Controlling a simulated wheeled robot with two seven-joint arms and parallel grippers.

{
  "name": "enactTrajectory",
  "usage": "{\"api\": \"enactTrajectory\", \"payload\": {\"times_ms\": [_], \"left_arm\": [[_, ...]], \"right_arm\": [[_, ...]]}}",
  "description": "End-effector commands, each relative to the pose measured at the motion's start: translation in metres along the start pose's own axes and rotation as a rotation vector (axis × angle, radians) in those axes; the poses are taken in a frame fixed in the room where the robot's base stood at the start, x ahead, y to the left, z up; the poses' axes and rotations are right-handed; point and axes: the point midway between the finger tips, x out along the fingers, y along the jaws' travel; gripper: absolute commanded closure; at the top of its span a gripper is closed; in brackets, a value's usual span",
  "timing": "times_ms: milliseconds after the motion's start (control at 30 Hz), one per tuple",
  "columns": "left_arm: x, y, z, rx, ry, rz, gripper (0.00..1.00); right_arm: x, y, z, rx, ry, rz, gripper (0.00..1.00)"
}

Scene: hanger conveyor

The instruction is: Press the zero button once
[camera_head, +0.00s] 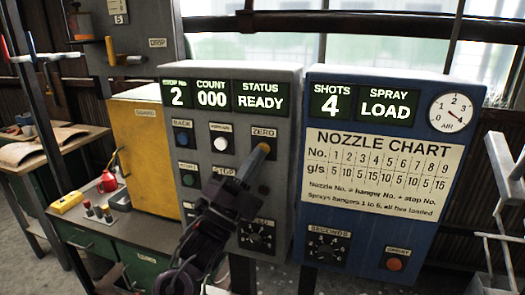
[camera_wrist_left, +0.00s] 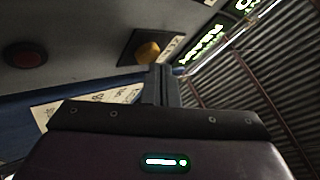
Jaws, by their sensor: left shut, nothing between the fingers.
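The zero button (camera_head: 265,147) is a yellow-orange cap under the ZERO label on the grey control panel (camera_head: 208,119). In the left wrist view the zero button (camera_wrist_left: 149,50) sits on a dark square plate. My left gripper (camera_head: 257,161) is shut and empty, its fingers reaching up from below to the button. In the wrist view the fingertips (camera_wrist_left: 162,70) are very close to the button's lower edge; I cannot tell whether they touch it. The panel displays read stop 2, count 000 and READY. My right gripper is not in view.
A dial (camera_head: 257,237) is below. A blue spray cabinet (camera_head: 454,240) stands at right, a yellow box (camera_head: 145,155) at left.

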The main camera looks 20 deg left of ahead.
Motion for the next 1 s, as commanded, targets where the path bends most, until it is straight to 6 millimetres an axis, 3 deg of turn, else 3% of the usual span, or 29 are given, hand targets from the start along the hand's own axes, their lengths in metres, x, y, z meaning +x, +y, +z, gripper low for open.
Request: {"api": "enactTrajectory", "payload": {"times_ms": [467, 1000], "left_arm": [[-0.006, -0.004, -0.004, 0.0, 0.0, 0.0, 1.0], [-0.039, -0.027, -0.028, 0.0, 0.0, 0.001, 1.0]], "right_arm": [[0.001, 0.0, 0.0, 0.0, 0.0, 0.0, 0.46], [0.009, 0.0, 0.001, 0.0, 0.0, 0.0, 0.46]]}}
